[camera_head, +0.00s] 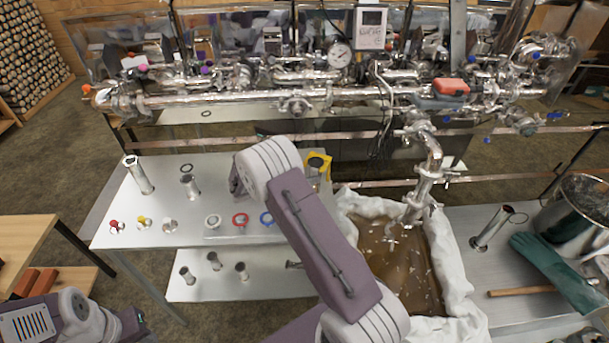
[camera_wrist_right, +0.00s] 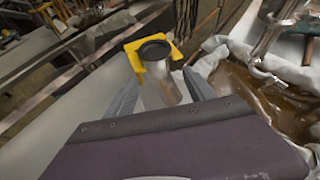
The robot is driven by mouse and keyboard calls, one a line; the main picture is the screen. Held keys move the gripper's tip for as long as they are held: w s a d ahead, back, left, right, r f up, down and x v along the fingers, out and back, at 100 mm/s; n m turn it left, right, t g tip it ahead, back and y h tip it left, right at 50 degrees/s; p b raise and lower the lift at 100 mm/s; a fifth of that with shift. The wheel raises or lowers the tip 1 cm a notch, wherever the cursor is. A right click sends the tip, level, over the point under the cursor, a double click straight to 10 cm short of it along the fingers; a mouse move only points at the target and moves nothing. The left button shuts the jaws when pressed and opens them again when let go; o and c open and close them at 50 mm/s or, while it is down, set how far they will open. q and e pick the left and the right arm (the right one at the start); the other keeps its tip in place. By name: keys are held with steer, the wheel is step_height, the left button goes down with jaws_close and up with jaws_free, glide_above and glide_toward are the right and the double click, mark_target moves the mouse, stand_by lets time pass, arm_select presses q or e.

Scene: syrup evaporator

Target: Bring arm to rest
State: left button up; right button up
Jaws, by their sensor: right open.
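In the head view my right arm (camera_head: 318,235) rises from the bottom, bends over the steel table and hides most of its own gripper. In the right wrist view my right gripper (camera_wrist_right: 160,77) is open, its two grey fingers apart. A steel cylinder with a black rim (camera_wrist_right: 160,82) shows between and beyond the fingers, by a yellow bracket (camera_wrist_right: 133,52). I cannot tell whether the fingers touch it. The yellow bracket also shows in the head view (camera_head: 326,165), just right of my arm. My left arm (camera_head: 85,318) is at the lower left; its gripper is out of view.
The steel table (camera_head: 215,165) holds tubes, fittings and coloured rings. A cloth-lined tub of brown syrup (camera_head: 405,275) stands right of my arm. Steel piping (camera_head: 260,97) with a gauge (camera_head: 339,55) runs behind. Green gloves (camera_head: 560,270) and a steel pot lie at right.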

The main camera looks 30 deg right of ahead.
steer(key=s+a+m+g+y, duration=0.1)
steer(key=s+a+m+y, duration=1.1)
steer(key=s+a+m, duration=0.7)
steer(key=s+m, duration=0.3)
steer(key=s, duration=0.1)
steer(key=shift+s+r+y, duration=0.15)
steer(key=shift+r+y, duration=0.15)
steer(key=shift+r, duration=0.1)
